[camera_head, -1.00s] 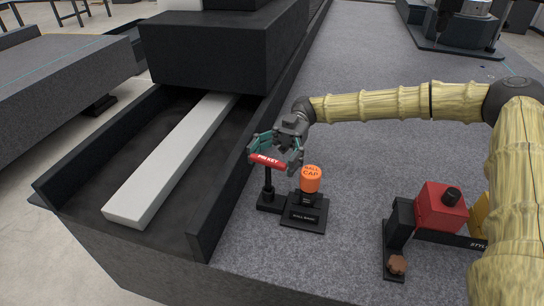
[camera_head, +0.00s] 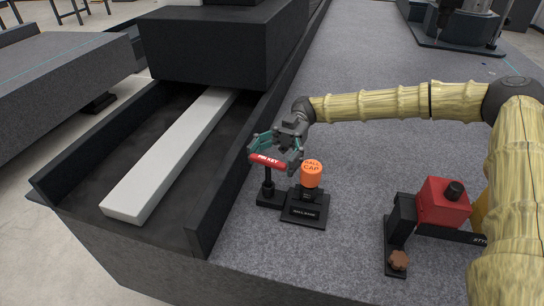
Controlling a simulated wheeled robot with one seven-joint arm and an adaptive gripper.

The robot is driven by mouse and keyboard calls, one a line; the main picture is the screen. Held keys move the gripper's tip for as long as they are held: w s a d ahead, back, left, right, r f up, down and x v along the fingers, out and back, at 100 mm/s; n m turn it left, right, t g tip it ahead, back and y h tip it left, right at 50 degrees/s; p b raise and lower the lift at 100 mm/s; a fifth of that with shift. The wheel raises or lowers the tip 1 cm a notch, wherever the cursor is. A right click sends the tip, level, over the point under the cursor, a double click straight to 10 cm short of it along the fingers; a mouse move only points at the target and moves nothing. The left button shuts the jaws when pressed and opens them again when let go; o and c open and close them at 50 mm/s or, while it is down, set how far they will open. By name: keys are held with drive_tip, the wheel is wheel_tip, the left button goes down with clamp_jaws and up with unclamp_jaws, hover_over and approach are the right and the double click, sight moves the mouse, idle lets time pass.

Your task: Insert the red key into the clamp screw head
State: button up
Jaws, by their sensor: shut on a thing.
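The red key (camera_head: 267,160) with white lettering lies crosswise at the top of a slim black post (camera_head: 268,188) on a small black base. My gripper (camera_head: 275,152) comes from the right, its teal fingers closed on the key's red handle. I cannot tell whether the key's lower end is still seated in the base. A brown knob (camera_head: 398,260) sits at the front end of a black bracket at lower right, below a red block (camera_head: 443,202). Which part is the clamp screw head is not clear from this view.
An orange cap (camera_head: 311,174) on a black stand (camera_head: 306,208) is close to the right of the key. A dark rail wall (camera_head: 235,190) and a long pale bar (camera_head: 172,155) lie to the left. The granite top (camera_head: 350,165) between stand and bracket is clear.

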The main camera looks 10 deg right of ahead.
drive_tip(key=shift+f+b, duration=0.3)
drive_tip(key=shift+f, duration=0.15)
drive_tip(key=o, duration=1)
drive_tip(key=shift+b+v, duration=0.75)
drive_tip(key=shift+v, duration=1.75)
drive_tip(key=shift+w, duration=0.1)
